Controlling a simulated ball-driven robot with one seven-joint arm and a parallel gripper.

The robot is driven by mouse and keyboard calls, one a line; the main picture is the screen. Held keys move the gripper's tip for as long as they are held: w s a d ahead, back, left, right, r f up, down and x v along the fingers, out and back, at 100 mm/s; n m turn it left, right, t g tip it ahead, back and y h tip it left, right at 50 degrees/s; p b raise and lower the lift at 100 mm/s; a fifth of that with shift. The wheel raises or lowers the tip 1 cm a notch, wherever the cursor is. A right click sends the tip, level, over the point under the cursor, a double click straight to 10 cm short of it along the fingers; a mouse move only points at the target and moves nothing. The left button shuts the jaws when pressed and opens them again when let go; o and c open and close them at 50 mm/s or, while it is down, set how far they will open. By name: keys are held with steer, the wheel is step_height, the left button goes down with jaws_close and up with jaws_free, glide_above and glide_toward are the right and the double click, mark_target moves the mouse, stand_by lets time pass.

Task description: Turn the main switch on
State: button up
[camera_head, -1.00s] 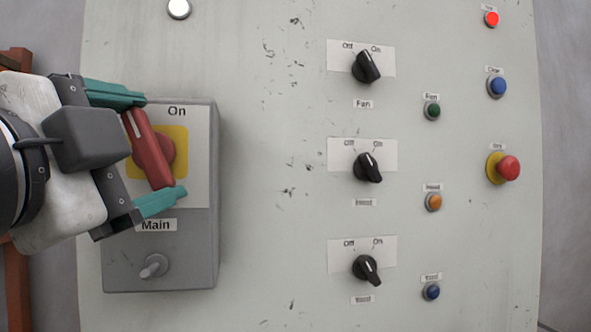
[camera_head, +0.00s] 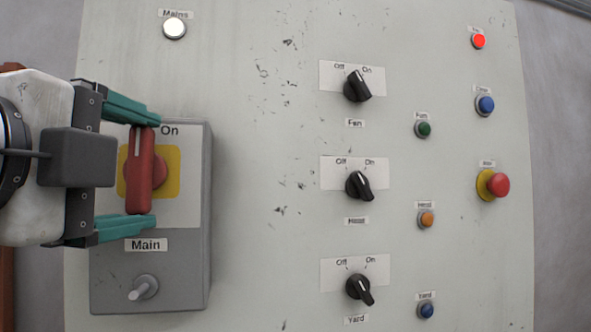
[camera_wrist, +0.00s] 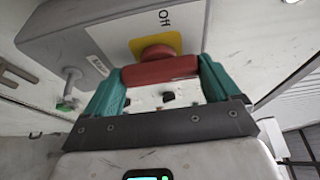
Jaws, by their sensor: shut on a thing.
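The main switch has a red handle (camera_head: 139,195) on a yellow plate (camera_head: 173,172), set on a grey box (camera_head: 195,255) labelled "Main". The handle stands close to upright, its white mark at the top just left of the word "On". My gripper (camera_head: 148,168) is shut on the handle, with one teal finger at its top end and one at its bottom end. In the wrist view the handle (camera_wrist: 160,70) spans between the two teal fingers. The plate's left part, where another label could be, is hidden behind my gripper.
A white lamp (camera_head: 174,28) labelled "Mains" is above the box. A grey peg (camera_head: 143,288) sticks out of the box's lower part. Black knobs, including the Fan knob (camera_head: 357,86), small buttons and a red mushroom button (camera_head: 497,185) are farther right. Bare panel lies between.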

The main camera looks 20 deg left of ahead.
steer(key=shift+f, duration=0.1)
steer(key=o, duration=0.8)
steer(key=s, duration=0.3)
steer(key=s+d, duration=0.1)
steer(key=s, duration=0.3)
steer(key=s+b, duration=0.1)
steer(key=s, duration=0.2)
steer(key=shift+s+d, duration=0.35)
